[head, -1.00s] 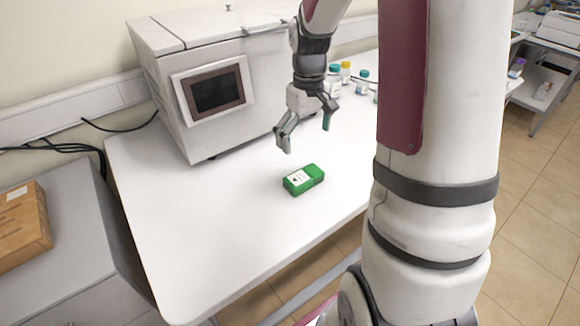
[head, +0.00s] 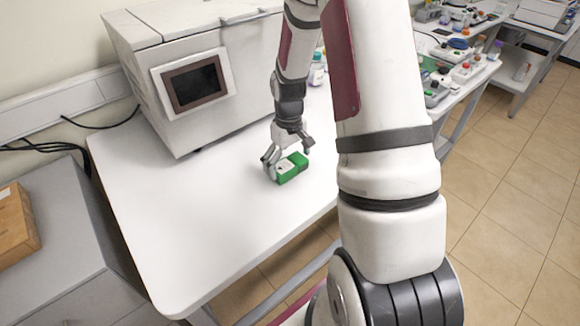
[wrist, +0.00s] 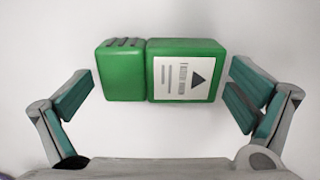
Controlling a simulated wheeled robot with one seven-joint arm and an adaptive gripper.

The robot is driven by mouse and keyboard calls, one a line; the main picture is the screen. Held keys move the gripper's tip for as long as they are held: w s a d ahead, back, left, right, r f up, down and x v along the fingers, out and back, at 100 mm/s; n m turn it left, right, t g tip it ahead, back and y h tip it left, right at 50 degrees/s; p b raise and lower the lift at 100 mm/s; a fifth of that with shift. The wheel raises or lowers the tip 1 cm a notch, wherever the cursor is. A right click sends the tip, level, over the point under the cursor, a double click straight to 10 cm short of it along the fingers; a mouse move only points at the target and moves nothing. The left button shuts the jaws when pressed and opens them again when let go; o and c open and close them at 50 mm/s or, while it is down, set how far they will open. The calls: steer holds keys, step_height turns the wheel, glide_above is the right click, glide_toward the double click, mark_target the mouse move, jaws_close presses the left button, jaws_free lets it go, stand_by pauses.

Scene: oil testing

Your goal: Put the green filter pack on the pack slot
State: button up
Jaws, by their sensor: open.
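The green filter pack (head: 291,167) lies on the white table (head: 190,225), a green box with a white label. In the wrist view the pack (wrist: 125,72) lies lengthwise between my open fingers, its label with a black triangle facing the camera. My gripper (head: 287,158) is down at the pack in the head view, with a finger near each end. In the wrist view my gripper (wrist: 165,98) shows gaps between both fingers and the pack, the right one small. I cannot make out a pack slot in either view.
A large white machine with a dark screen (head: 195,82) stands at the back of the table. Bottles (head: 316,72) stand behind my arm. A brown box (head: 15,228) sits on a grey cabinet at left. The table's left and front parts are clear.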

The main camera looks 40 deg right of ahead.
steer(key=shift+f, duration=0.55)
steer(key=c, duration=1.1)
steer(key=shift+r, duration=0.1)
